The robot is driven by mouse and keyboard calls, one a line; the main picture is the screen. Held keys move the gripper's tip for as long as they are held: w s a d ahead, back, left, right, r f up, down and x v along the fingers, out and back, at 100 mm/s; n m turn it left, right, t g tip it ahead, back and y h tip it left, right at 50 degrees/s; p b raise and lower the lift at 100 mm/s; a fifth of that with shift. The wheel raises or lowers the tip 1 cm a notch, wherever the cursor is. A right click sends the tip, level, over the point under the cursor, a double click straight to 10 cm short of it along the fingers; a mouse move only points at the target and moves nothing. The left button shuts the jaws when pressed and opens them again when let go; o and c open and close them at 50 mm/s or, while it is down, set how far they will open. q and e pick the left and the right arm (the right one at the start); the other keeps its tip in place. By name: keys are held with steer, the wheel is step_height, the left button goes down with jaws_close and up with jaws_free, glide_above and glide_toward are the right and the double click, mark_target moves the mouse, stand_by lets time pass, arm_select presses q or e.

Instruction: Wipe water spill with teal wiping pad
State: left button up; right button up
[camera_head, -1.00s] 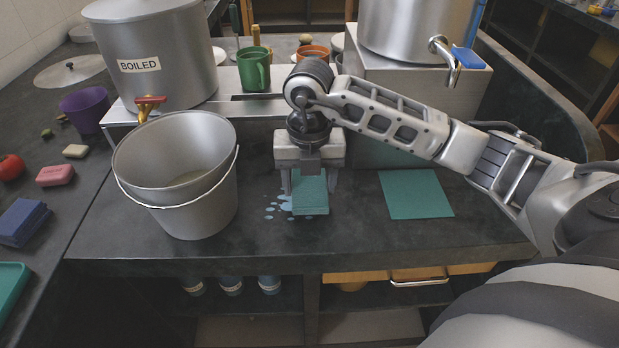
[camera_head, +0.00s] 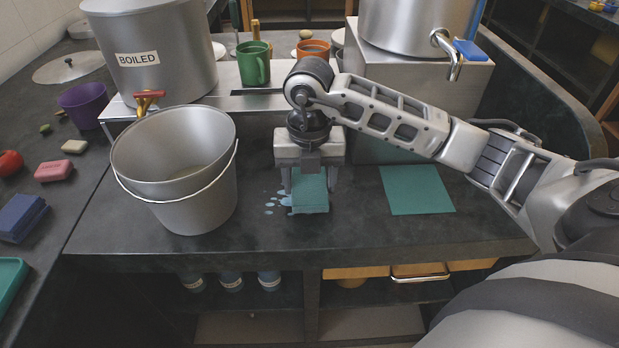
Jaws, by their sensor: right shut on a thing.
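The teal wiping pad (camera_head: 310,196) is a thick block on the dark counter. My right gripper (camera_head: 311,186) points down and is shut on the pad, one finger on each side. The water spill (camera_head: 276,203) shows as pale blue blotches and droplets just left of the pad, by the left finger. The pad hides any water beneath it. My left gripper is not in view.
A metal bucket (camera_head: 185,212) stands close left of the spill. A flat teal sheet (camera_head: 417,188) lies to the right. A canister marked BOILED (camera_head: 170,55), a green mug (camera_head: 253,62) and an orange cup (camera_head: 313,48) stand behind. The counter's front edge (camera_head: 290,258) is near.

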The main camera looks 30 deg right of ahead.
mark_target(289, 198)
steer(key=shift+f+b, duration=0.5)
steer(key=shift+f, duration=0.2)
steer(key=shift+w+a, duration=0.1)
steer(key=shift+a, duration=0.05)
steer(key=shift+w+a+r, duration=0.1)
steer(key=shift+w+a, duration=0.35)
steer(key=shift+a, duration=0.3)
steer(key=shift+w+a+r, duration=0.1)
steer(key=shift+w+a, duration=0.35)
steer(key=shift+a, duration=0.25)
steer(key=shift+w+a+f, duration=0.1)
steer(key=shift+w+a, duration=0.45)
steer(key=shift+a, duration=0.35)
steer(key=shift+w+a+f, duration=0.1)
steer(key=shift+w+a, duration=0.4)
steer(key=shift+a, duration=0.4)
steer(key=shift+s+d+p, duration=0.15)
steer(key=shift+s+d, duration=0.4)
steer(key=shift+d, duration=0.35)
steer(key=shift+s+d+p, duration=0.15)
steer(key=shift+s+d, duration=0.35)
steer(key=shift+d, duration=0.4)
steer(key=shift+s+d+f, duration=0.1)
steer(key=shift+s+d, duration=0.45)
steer(key=shift+d, duration=0.25)
steer(key=shift+s+d+f, duration=0.1)
steer(key=shift+s+d, duration=0.45)
steer(key=shift+d, duration=0.25)
steer(key=shift+r, duration=0.2)
